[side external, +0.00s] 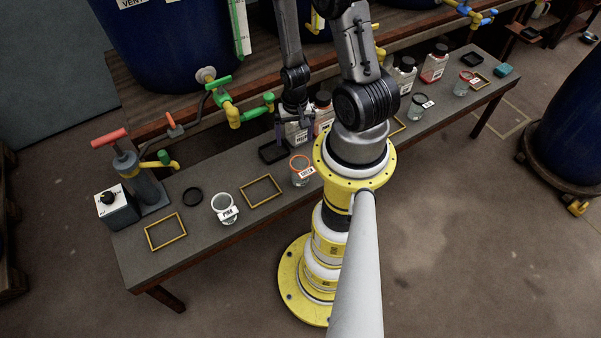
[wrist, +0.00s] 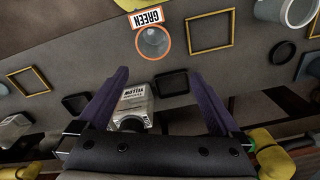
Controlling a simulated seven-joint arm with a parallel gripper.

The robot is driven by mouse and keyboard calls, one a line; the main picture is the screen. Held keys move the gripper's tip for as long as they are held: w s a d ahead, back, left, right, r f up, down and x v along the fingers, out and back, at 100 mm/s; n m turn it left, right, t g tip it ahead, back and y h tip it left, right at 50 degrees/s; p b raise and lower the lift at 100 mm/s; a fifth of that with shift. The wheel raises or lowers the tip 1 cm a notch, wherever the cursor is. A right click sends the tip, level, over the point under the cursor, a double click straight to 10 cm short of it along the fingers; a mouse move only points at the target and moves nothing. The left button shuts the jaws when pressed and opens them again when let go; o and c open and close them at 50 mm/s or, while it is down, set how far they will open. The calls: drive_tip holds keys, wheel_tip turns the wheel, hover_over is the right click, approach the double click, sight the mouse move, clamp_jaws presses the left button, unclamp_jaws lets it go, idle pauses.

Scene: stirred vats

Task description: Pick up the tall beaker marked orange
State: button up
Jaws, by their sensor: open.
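A clear beaker with an orange rim (side external: 301,171) stands upright on the bench; its tag reads GREEN. It also shows at the top of the wrist view (wrist: 153,44), beyond my fingertips. A white-rimmed beaker (side external: 224,206) has a tag reading PINK; part of a pale beaker shows at the wrist view's upper right (wrist: 294,10). A dark-rimmed beaker (side external: 417,108) and a red-rimmed beaker (side external: 462,85) stand farther right, tags too small to read. My gripper (side external: 293,128) is open and empty, behind the orange-rimmed beaker; its purple fingers show in the wrist view (wrist: 156,73).
A capped, labelled bottle (wrist: 135,103) shows between my fingers, apart from them. Yellow frames (side external: 262,191) and dark frames (side external: 273,151) lie on the bench. A pump (side external: 147,180) and green-handled taps (side external: 232,113) stand at left. More capped bottles (side external: 434,64) line the back.

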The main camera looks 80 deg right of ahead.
sight(302, 175)
drive_tip(key=shift+m, duration=0.4)
drive_tip(key=f, duration=0.5)
drive_tip(key=s+f, duration=0.1)
drive_tip(key=f, duration=0.9)
drive_tip(key=shift+s+a+f, duration=0.25)
drive_tip(key=shift+f, duration=0.15)
drive_tip(key=shift+c, duration=0.2)
drive_tip(key=c, duration=1.3)
drive_tip(key=shift+r, duration=0.1)
